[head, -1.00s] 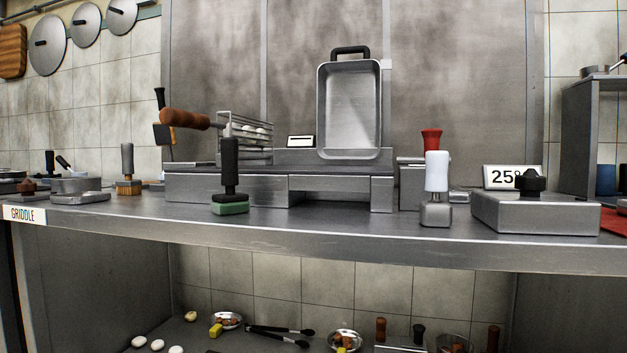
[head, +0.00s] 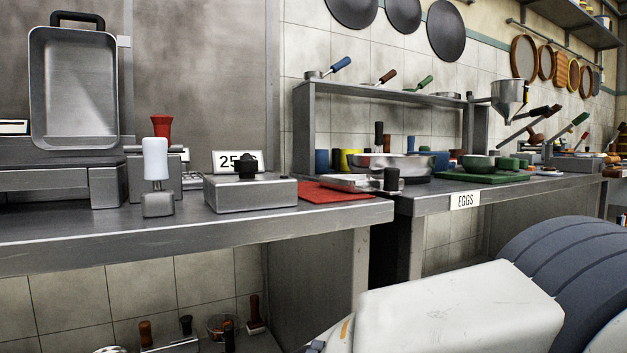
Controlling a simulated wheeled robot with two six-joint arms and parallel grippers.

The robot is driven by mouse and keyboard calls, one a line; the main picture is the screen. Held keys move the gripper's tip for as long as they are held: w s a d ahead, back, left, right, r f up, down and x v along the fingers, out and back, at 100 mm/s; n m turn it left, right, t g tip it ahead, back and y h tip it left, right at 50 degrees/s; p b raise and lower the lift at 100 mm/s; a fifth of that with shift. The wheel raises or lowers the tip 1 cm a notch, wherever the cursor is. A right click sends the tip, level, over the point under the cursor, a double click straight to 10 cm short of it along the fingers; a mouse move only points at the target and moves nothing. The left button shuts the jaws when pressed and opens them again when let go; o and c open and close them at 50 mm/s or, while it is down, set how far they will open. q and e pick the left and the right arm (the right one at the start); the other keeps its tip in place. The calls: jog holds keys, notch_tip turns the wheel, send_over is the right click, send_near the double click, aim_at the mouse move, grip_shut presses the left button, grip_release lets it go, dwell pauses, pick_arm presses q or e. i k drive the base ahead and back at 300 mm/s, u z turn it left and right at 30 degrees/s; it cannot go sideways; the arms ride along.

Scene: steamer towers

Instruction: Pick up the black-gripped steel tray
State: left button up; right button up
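The steel tray (head: 75,85) with a black grip on its top edge stands upright at the far left of the head view. Its open face is toward me, and it leans at the back of the steel griddle unit (head: 60,183). Nothing of mine touches it. A part of my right arm, white and dark grey, fills the lower right corner. Neither gripper's fingers can be seen.
A white-handled tool (head: 156,170), a steel box with a black knob (head: 250,193) and a red mat (head: 335,192) lie along the counter. A second counter labelled EGGS (head: 465,201) carries pans and a green board (head: 478,178). Shelf above.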

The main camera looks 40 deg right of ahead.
aim_at(391, 183)
jog(key=z, duration=1.3)
